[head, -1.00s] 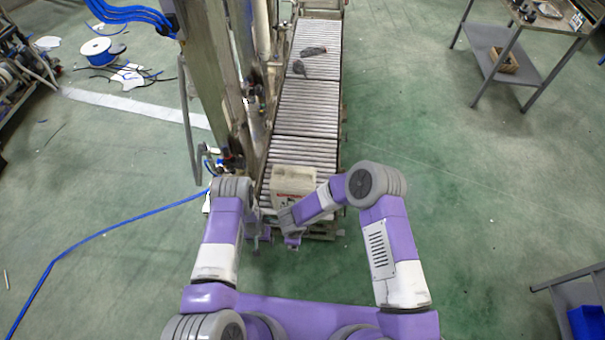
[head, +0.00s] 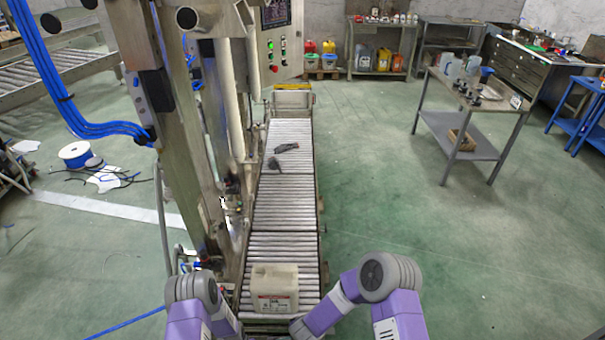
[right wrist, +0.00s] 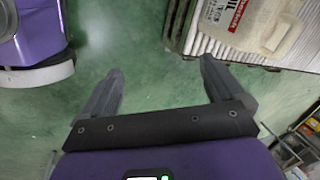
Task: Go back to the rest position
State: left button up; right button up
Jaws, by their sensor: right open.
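My right gripper (right wrist: 163,85) is open and empty in the right wrist view, its two dark fingers spread over the green floor. The canister stands upright at the near end of the roller conveyor (head: 283,205). Its red-and-white label also shows in the right wrist view (right wrist: 228,12), apart from the fingers. My left gripper (head: 228,322) is at the bottom of the head view, left of the canister; its fingers are too small and cut off to judge.
A steel machine frame (head: 185,130) with blue hoses stands left of the conveyor. Dark items (head: 286,148) lie on the far rollers. A grey table (head: 470,120) stands at the right. The green floor between conveyor and table is clear. A cable spool (head: 75,153) lies at the left.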

pick_arm(q)
jog(key=s+d+r+h, duration=0.1)
jog(key=s+d+r, duration=0.2)
jog(key=s+r, duration=0.1)
jog(key=s+d+r+n+h, duration=0.1)
jog(key=s+d+r, duration=0.2)
jog(key=r, duration=0.4)
jog(key=s+d+r+h, duration=0.1)
jog(key=s+d+r, duration=0.2)
jog(key=s+r, duration=0.1)
jog(key=shift+s+r+t, duration=0.3)
jog(key=shift+r, duration=0.55)
pick_arm(e)
jog(key=s+d+r+n+g+y, duration=0.2)
jog(key=s+d+r+n+y, duration=0.1)
jog(key=s+d+n, duration=0.7)
jog(key=s, duration=0.3)
jog(key=shift+s+d+r+n, duration=0.3)
jog(key=shift+d+r+n, duration=0.05)
jog(key=shift+r+n, duration=0.05)
